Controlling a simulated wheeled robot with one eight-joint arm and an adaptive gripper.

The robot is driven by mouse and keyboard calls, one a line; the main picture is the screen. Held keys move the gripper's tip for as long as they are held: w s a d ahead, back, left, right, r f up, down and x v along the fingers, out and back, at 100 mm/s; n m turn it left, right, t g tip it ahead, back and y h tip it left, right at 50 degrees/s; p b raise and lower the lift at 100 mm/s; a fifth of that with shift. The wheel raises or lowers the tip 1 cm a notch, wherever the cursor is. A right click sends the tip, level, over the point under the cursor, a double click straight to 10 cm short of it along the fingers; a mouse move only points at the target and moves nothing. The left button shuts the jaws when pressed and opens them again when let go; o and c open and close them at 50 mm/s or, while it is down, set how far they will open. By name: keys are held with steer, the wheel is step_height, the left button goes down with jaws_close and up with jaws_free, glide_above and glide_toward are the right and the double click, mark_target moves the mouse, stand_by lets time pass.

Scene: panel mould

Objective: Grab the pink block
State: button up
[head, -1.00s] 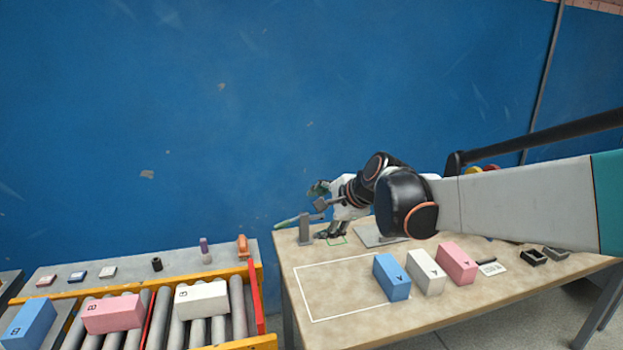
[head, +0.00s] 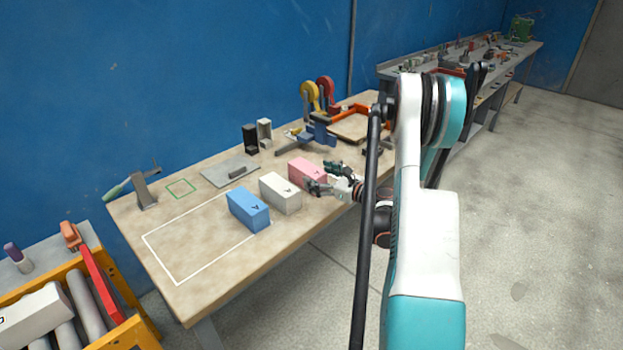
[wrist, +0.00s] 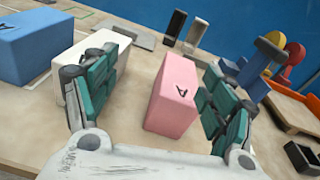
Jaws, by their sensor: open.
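My gripper (head: 326,178) is open at the near right side of this block, low over the table. In the wrist view the pink block (wrist: 172,95) lies between the two spread green-padded fingers (wrist: 160,92), ahead of the palm. Gaps show between the block and both fingers. The left finger partly covers the white block.
The white block (head: 281,193) stands close to the left of the pink one, with the blue block (head: 249,210) beyond it. Clamps (head: 305,138) and an orange frame (head: 350,122) lie behind.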

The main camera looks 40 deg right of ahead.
steer(key=s+d+f, duration=0.1)
steer(key=s+d+f+m, duration=0.1)
steer(key=d, duration=0.1)
steer(key=s+d+f+m+t+h, duration=0.1)
steer(key=shift+d+f, duration=0.25)
steer(key=shift+f, duration=0.05)
steer(key=shift+w+d+f, duration=0.1)
steer(key=shift+w, duration=0.05)
steer(key=b, duration=0.2)
glide_toward(307, 167)
steer(key=w, duration=0.4)
steer(key=shift+w+d+f, duration=0.1)
steer(key=shift+w+f, duration=0.05)
steer(key=shift+w, duration=0.15)
steer(key=w, duration=0.1)
steer(key=w+b, duration=0.1)
steer(key=w, duration=0.1)
steer(key=w+b, duration=0.1)
steer(key=shift+w+a+f, duration=0.2)
steer(key=shift+a+f, duration=0.05)
steer(key=shift+a, duration=0.1)
steer(key=shift+w+r, duration=0.1)
steer(key=shift+w, duration=0.35)
steer(key=c, duration=1.4)
